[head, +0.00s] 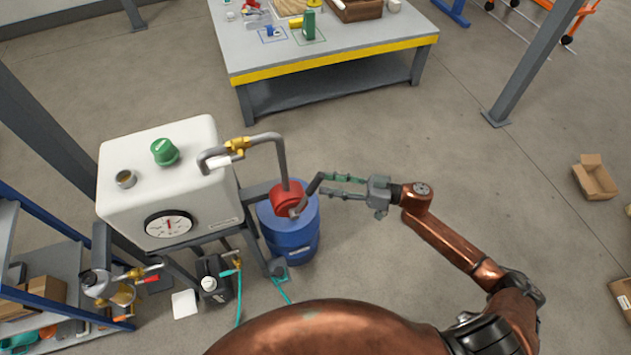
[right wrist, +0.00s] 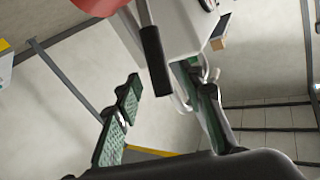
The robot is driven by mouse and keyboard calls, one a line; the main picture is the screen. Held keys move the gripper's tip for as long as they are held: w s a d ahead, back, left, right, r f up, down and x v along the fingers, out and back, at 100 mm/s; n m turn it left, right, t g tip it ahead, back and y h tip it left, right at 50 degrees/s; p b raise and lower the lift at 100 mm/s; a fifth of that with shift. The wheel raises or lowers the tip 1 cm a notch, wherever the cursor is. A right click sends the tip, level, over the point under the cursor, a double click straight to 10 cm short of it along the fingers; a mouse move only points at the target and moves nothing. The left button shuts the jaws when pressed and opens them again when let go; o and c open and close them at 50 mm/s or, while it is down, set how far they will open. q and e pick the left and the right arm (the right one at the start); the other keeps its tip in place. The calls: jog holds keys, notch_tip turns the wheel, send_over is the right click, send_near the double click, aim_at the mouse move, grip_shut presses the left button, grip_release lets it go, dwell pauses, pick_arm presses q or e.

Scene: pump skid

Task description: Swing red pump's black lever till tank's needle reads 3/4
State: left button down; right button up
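The red pump (head: 286,198) sits on top of a blue drum (head: 290,240). Its black lever (head: 313,184) slants up and right from the pump. The white tank (head: 150,190) stands to the left, and its dial (head: 169,224) has a needle pointing roughly straight up; the exact reading is too small to tell. My right gripper (head: 324,184) is open, its fingertips by the lever's upper end. In the right wrist view, the lever's black grip (right wrist: 155,62) lies in the gap between the spread green-padded fingers, touching neither visibly. The red pump (right wrist: 97,6) is partly cut off there. My left gripper is not seen.
A bent grey pipe with a brass valve (head: 237,146) links tank and pump. A dark canister (head: 213,282) and green hose stand below the tank. A shelf (head: 70,290) is at left, a workbench (head: 330,55) behind. Floor to the right is mostly clear, with open boxes (head: 594,178).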

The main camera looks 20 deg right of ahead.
aim_at(316, 181)
jog(key=shift+x, duration=2.15)
jog(key=shift+c, duration=0.3)
grip_shut()
